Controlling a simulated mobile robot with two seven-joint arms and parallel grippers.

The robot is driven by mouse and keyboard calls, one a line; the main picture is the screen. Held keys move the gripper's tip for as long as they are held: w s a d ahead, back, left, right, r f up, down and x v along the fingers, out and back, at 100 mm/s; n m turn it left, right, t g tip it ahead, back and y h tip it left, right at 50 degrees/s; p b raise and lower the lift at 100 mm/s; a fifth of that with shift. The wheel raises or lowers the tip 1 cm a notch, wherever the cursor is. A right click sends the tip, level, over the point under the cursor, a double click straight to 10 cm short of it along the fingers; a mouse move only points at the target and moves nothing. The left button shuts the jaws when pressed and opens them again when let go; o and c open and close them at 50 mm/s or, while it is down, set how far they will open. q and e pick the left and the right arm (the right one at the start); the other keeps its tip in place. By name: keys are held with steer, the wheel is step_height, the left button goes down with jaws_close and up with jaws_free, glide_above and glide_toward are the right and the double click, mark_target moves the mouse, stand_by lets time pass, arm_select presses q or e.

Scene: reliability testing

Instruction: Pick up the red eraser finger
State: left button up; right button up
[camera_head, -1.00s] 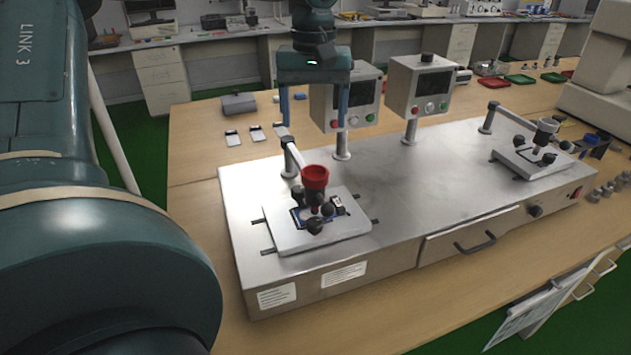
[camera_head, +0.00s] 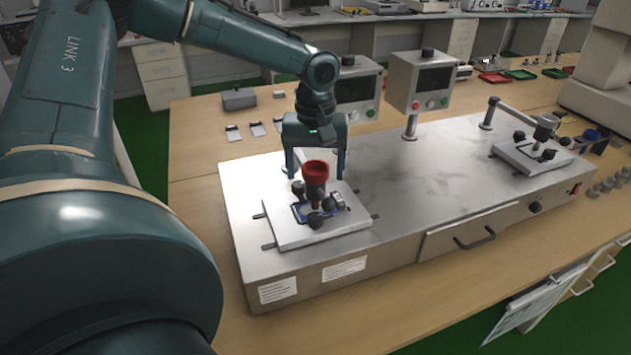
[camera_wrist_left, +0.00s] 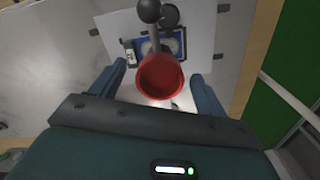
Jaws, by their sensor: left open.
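The red eraser finger (camera_head: 315,171) is a red cup-shaped piece standing at the end of the arm over the left test plate. In the left wrist view its red cup (camera_wrist_left: 160,76) is seen from above, between the two finger tips. My left gripper (camera_head: 317,168) is open and points down just behind and above the red cup, with a finger to either side in the picture. In the left wrist view my left gripper (camera_wrist_left: 160,78) has blue fingers standing apart from the cup. My right gripper does not show.
The left white plate (camera_head: 285,232) carries a blue-framed sample and black knobs. The metal bench unit (camera_head: 400,190) has a second, similar station (camera_head: 530,160) at right. Control boxes (camera_head: 420,85) stand at its back. Small sample pieces (camera_head: 257,129) and a grey box (camera_head: 238,98) lie behind.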

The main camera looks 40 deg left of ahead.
mark_target(315, 174)
arm_select(q)
steer(key=shift+c, duration=0.2)
steer(key=c, duration=1.1)
steer(key=shift+r, duration=0.15)
step_height(315, 174, up, 10)
steer(key=shift+f, duration=0.1)
steer(key=shift+p, duration=0.6)
